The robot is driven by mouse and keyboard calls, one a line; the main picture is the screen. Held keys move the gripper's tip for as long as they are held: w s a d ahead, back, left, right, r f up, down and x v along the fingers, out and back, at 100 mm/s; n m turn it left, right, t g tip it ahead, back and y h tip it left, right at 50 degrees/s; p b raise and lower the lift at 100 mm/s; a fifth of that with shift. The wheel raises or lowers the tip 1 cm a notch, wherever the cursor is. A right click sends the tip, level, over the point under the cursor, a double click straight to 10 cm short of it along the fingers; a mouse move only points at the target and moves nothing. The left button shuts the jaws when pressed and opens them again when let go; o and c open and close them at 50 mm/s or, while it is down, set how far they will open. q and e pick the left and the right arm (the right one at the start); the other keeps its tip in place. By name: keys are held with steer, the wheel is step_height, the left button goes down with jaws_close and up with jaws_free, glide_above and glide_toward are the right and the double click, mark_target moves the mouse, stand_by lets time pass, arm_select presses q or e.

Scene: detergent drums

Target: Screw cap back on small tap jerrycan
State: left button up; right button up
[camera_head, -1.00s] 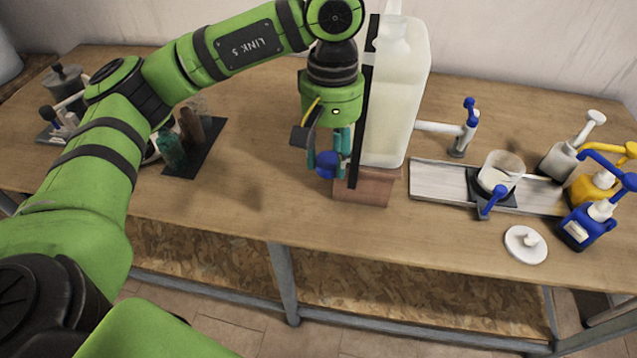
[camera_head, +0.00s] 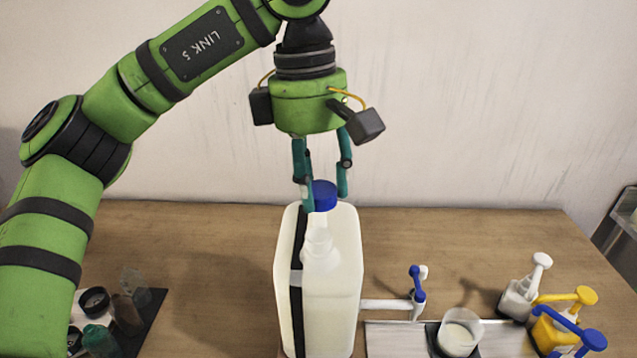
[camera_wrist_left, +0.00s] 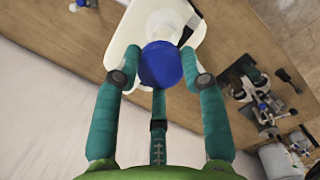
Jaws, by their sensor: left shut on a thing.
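The white jerrycan (camera_head: 338,285) stands upright on the table, with its open pale neck (camera_head: 318,232) towards me. Its tap (camera_head: 416,290) with a blue lever sticks out to the right. The blue cap (camera_head: 325,194) is in my left gripper (camera_head: 323,202), whose teal fingers point down and are shut around it. In the head view the cap shows just above the neck; I cannot tell whether they touch. The left wrist view shows the cap (camera_wrist_left: 160,65) between the fingers, with part of the jerrycan (camera_wrist_left: 127,38) beyond it. My right gripper is not in view.
White, yellow and blue pump bottles, such as the yellow one (camera_head: 550,332), stand at the right. Small dark bottles (camera_head: 126,312) stand on a black mat at the left. The wall is behind the table.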

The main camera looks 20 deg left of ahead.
mark_target(317, 211)
arm_select(q)
steer(key=shift+s+a+f+b, duration=0.1)
steer(key=shift+s+f+b, duration=0.1)
steer(key=shift+f+b, duration=0.35)
steer(key=shift+s+a+f+b, duration=0.15)
steer(key=shift+f+b, duration=0.25)
steer(key=shift+f, duration=0.25)
steer(key=shift+w+d+f+b, duration=0.1)
steer(key=shift+w+f+b, duration=0.05)
steer(key=shift+f+b, duration=0.35)
steer(key=shift+w+d+f+b, duration=0.1)
steer(key=shift+f+b, duration=0.2)
steer(key=shift+f, duration=0.6)
steer(key=shift+s, duration=0.1)
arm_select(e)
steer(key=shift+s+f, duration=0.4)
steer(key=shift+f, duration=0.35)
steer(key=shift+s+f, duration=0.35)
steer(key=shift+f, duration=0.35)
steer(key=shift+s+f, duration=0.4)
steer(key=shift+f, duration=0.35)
arm_select(q)
steer(key=shift+r, duration=0.1)
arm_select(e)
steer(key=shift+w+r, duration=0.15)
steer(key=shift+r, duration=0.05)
